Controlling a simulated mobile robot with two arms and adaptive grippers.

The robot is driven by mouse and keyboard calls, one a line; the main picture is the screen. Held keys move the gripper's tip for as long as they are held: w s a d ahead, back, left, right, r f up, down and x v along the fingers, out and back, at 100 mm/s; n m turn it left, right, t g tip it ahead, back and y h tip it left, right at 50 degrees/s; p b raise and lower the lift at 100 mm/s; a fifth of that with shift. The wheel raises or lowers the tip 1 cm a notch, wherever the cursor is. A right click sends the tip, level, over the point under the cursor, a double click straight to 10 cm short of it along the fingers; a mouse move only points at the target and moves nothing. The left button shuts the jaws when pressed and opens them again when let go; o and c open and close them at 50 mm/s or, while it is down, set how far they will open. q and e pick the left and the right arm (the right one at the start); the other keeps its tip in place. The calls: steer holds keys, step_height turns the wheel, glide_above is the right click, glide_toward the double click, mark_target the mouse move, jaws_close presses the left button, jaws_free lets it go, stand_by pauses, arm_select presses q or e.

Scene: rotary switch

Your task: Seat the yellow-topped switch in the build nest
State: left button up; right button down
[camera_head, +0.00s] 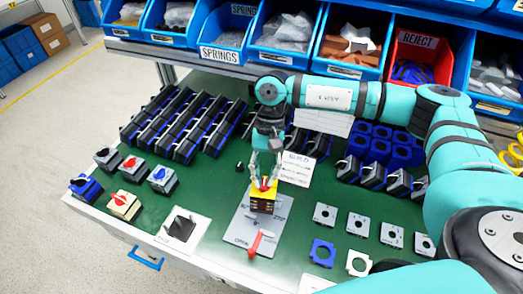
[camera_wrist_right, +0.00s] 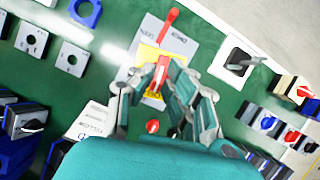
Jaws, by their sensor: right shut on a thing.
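The yellow-topped switch (camera_head: 262,196) has a red handle and a dark layered body. It is upright over the grey build plate (camera_head: 244,222), and its lower end covers the nest. I cannot tell whether it touches the plate. My right gripper (camera_head: 265,180) comes down from above, shut on the switch near its top. In the right wrist view the yellow top (camera_wrist_right: 147,54) and red handle (camera_wrist_right: 158,74) show between the fingers (camera_wrist_right: 160,88). A red lever (camera_head: 255,244) lies on the plate's near part, beside the word OPEN. My left gripper is out of view.
Switches with coloured knobs (camera_head: 124,204) stand at the left. A black part sits on a white pad (camera_head: 180,227) at the front. Rows of black modules (camera_head: 185,122) fill the back; square plates (camera_head: 325,214) lie right. Blue bins (camera_head: 222,40) line the rear.

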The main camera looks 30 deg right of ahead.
mark_target(265, 178)
steer(key=shift+w+d+r+m+p, duration=0.25)
steer(key=shift+w+m+p, duration=0.1)
steer(key=shift+w+m, duration=0.15)
steer(key=shift+w+d+r+m+p, duration=0.15)
steer(key=shift+w+d+m+p, duration=0.15)
steer(key=shift+m, duration=0.2)
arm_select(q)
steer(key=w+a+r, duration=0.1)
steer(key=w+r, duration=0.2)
arm_select(e)
steer(key=shift+w+f+m, duration=0.2)
steer(key=shift+w+m, duration=0.1)
steer(key=shift+s+f+b, duration=0.1)
steer(key=shift+b, duration=0.6)
step_height(265, 178, down, 3)
steer(key=b, duration=0.3)
steer(key=shift+f, duration=0.1)
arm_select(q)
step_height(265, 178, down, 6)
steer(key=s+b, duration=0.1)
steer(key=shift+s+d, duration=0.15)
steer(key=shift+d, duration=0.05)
arm_select(e)
steer(key=shift+f, duration=0.7)
arm_select(q)
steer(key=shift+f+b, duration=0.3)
steer(key=shift+b, duration=0.2)
arm_select(e)
steer(key=shift+f, duration=0.2)
